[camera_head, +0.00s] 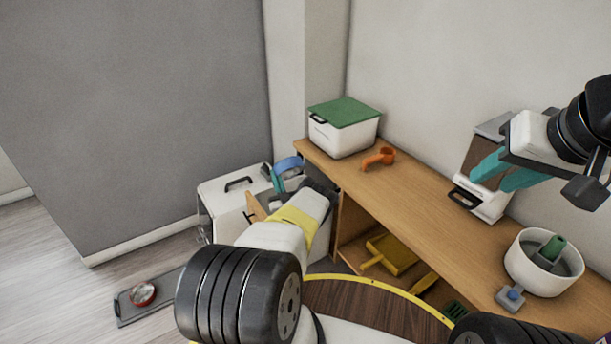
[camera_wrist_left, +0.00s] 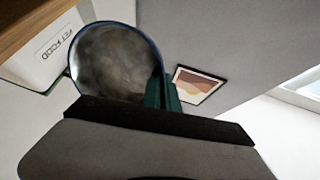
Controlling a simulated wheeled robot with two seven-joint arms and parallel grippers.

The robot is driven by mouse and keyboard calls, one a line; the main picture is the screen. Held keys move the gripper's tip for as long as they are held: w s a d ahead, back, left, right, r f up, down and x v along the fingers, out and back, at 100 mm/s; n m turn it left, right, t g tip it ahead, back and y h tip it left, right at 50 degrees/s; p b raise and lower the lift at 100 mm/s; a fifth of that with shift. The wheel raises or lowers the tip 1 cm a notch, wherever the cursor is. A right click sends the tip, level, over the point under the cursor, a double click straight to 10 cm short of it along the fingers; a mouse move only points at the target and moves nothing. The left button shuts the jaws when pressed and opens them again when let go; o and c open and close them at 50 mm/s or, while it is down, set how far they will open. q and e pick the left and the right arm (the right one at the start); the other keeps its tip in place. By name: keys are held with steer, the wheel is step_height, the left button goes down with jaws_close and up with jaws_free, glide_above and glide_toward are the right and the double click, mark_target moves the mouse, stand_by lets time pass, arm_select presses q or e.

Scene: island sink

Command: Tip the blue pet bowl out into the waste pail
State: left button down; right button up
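The blue pet bowl (camera_head: 287,164) is at my left gripper (camera_head: 282,182), beyond the left end of the wooden counter. In the left wrist view the bowl (camera_wrist_left: 115,62) shows a blue rim and a mottled grey round face; I cannot tell whether it holds anything. A teal finger (camera_wrist_left: 160,92) of that gripper is against its rim, and the gripper appears shut on it. My right gripper (camera_head: 507,172) is open and empty above the counter's right part. No waste pail can be made out clearly; my left arm hides part of the floor area below the bowl.
A white green-lidded box (camera_head: 343,128) and an orange scoop (camera_head: 378,158) are on the counter (camera_head: 415,205). A white round tub (camera_head: 530,275) and a white container (camera_head: 482,203) stand at right. A handled white case (camera_head: 225,200) stands left. A tray (camera_head: 150,298) lies on the floor.

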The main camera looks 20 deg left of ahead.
arm_select(q)
steer(key=shift+s+d+r+t+y, duration=0.2)
steer(key=shift+r+t, duration=0.2)
steer(key=shift+r, duration=0.25)
steer(key=shift+s+d+r+t+y, duration=0.1)
steer(key=shift+r+t+y, duration=0.1)
steer(key=shift+r+t, duration=0.3)
steer(key=shift+w+g+b, duration=0.1)
steer(key=shift+g+b, duration=0.2)
steer(key=shift+b, duration=0.05)
stand_by(2.4)
